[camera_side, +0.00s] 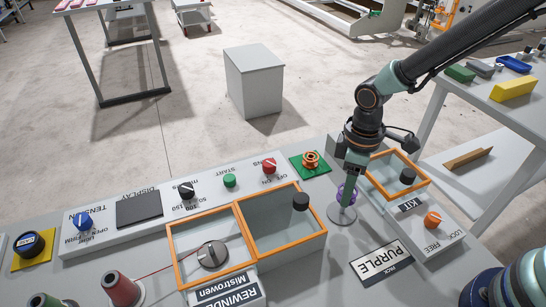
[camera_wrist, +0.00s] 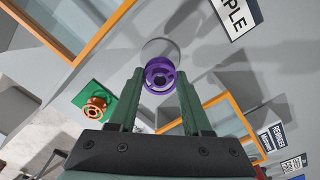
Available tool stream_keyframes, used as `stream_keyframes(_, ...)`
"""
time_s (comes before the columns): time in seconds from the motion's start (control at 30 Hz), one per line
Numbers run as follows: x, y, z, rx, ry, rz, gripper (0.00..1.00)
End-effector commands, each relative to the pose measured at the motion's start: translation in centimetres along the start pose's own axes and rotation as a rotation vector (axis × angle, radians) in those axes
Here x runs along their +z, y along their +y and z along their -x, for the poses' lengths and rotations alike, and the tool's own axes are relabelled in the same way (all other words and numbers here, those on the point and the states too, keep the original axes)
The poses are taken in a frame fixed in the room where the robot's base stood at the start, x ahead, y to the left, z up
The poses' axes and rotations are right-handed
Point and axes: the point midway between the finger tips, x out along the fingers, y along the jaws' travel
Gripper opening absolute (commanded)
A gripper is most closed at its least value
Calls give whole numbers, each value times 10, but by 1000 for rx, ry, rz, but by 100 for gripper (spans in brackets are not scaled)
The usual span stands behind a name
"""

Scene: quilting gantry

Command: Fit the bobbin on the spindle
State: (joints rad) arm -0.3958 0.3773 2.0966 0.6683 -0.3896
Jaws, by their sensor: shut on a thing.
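A purple bobbin (camera_side: 346,194) is held between the green fingers of my gripper (camera_side: 347,200). In the wrist view the purple bobbin (camera_wrist: 159,75) sits between the tips of my gripper (camera_wrist: 158,80), its round face and hole toward the camera. A round grey disc (camera_side: 333,214) lies on the bench below the fingertips; whether the bobbin touches it I cannot tell. A grey round fitting (camera_side: 212,256) with a raised bar sits in the left orange-rimmed bay. I cannot make out a spindle for certain.
An orange bobbin (camera_side: 311,158) stands on a green plate at the panel's back. The orange-rimmed kit box (camera_side: 424,184) is close right of my gripper.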

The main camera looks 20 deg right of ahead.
Motion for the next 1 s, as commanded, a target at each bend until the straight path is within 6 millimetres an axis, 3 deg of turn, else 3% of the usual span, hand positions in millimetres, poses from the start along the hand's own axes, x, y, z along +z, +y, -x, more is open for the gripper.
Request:
stream_keyframes(0.17,-1,1,10,2,5,0,0)
stream_keyframes(0.73,-1,0,114,2,6,0,0)
stream_keyframes(1.0,-35,-12,119,0,-1,66,0)
